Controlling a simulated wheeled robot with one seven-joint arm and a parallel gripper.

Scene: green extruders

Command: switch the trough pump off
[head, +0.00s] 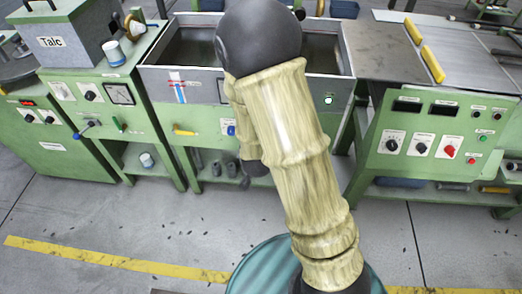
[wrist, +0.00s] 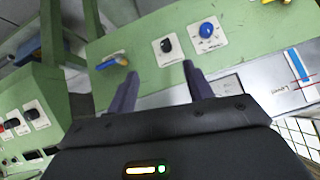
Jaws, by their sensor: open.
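The grey water trough (head: 345,60) stands in a green cabinet in the middle of the head view, partly behind my arm. On its green front panel are a blue knob (wrist: 207,30) and a black knob (wrist: 166,46), each on a white plate; their labels are too small to read. The blue knob also shows in the head view (head: 231,129); the black one is hidden there by my arm. My gripper (wrist: 160,70) is open and empty, its fingertips apart on either side of the line to the black knob. I cannot tell the remaining gap.
The right control cabinet (head: 430,140) has black and red knobs. A left cabinet (head: 110,93) has a gauge.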

